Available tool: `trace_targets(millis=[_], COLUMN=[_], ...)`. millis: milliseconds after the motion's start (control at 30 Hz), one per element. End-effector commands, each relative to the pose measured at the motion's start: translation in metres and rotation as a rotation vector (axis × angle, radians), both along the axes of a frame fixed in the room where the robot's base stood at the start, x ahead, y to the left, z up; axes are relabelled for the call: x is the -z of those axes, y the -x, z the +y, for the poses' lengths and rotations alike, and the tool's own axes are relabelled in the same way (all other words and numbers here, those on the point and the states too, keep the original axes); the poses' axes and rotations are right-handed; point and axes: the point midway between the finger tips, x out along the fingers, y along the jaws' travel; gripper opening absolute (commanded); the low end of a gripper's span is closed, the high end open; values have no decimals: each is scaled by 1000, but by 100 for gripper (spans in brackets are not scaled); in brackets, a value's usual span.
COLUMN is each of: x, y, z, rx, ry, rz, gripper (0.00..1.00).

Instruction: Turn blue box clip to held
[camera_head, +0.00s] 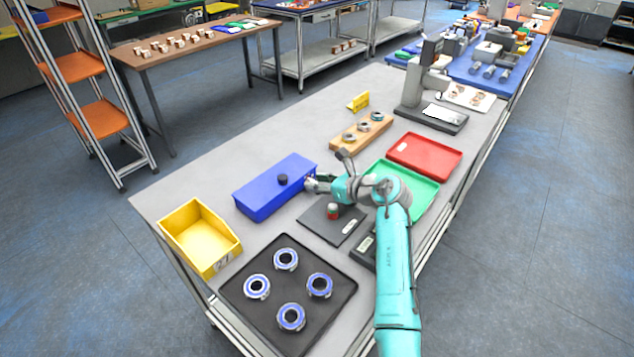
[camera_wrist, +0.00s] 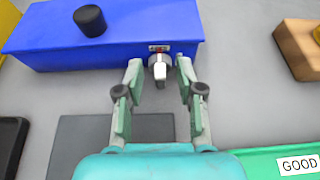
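The blue box (camera_head: 272,192) lies on the grey table, with a black knob (camera_head: 283,179) on top. In the wrist view, the blue box (camera_wrist: 50,45) fills the upper left. A silver clip (camera_wrist: 160,70) is on its near side face at the right end, below a small red and white mark (camera_wrist: 158,48). The lower part of the clip points nearly straight down in that view. My gripper (camera_wrist: 159,66) is open, one finger on each side of the clip with gaps between. In the head view, my gripper (camera_head: 311,184) is at the box's right end.
A dark plate (camera_head: 322,222) with a small red-topped part lies below my arm. A yellow bin (camera_head: 200,238) and a black tray (camera_head: 262,320) with several bearings are nearer. Green tray (camera_head: 422,190), red tray (camera_head: 425,152) and wooden block (camera_head: 345,145) stand beyond.

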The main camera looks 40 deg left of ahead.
Motion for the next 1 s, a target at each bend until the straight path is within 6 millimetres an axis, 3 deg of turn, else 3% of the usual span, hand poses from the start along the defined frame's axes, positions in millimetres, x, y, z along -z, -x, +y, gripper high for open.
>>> trace_targets(millis=[367,400,533,567,833,1000], x=[3,3,3,3,3,4], y=[-1,-1,-1,-1,-1,-4], z=[6,6,6,6,6,6], rx=[1,1,1,1,1,-1], ry=[0,0,0,0,0,-15], rz=[1,1,1,1,17,183], gripper=[38,35,2,0,0,0])
